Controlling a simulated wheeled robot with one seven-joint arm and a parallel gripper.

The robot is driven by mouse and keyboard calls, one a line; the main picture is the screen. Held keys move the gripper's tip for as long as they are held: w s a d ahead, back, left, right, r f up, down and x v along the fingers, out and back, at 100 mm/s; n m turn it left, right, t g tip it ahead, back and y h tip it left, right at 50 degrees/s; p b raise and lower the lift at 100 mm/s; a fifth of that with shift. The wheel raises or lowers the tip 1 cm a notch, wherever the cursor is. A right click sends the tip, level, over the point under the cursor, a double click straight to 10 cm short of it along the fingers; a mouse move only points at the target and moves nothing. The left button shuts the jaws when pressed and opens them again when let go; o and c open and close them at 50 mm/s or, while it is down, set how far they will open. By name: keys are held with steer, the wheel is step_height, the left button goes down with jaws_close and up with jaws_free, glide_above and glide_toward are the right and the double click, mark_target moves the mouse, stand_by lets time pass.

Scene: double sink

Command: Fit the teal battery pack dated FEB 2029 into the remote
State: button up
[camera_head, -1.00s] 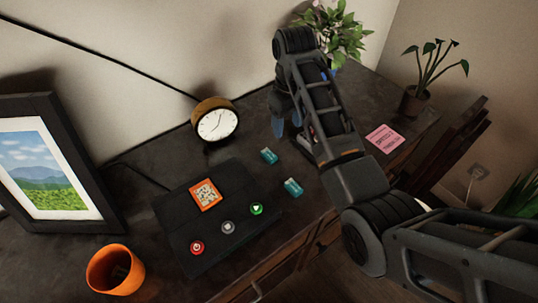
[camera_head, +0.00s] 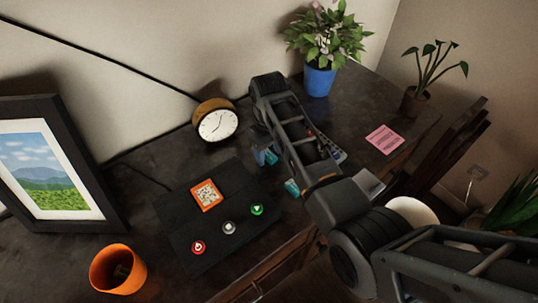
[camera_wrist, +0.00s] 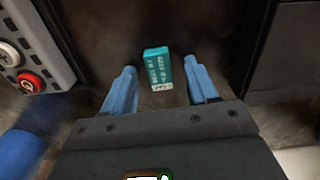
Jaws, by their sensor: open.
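In the wrist view one teal battery pack (camera_wrist: 158,65) lies on the desk, between and slightly ahead of the blue fingertips of my gripper (camera_wrist: 160,80). Its pale printing is too small and blurred for me to read a date. My gripper is open and empty, with gaps on both sides of the pack. In the head view my gripper (camera_head: 267,157) is low over the desk, and a teal pack (camera_head: 292,187) shows beside my arm. The other pack is mostly hidden by the fingers.
A black pad (camera_head: 180,215) with an orange-framed code and several buttons lies left of my gripper. A clock (camera_head: 217,125), a blue plant pot (camera_head: 319,80), an orange cup (camera_head: 117,270) and a picture frame (camera_head: 112,215) stand around. A pink note (camera_head: 384,139) lies at right.

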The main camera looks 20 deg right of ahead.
steer(key=shift+c, duration=0.4)
jaws_close()
steer(key=shift+r, duration=0.15)
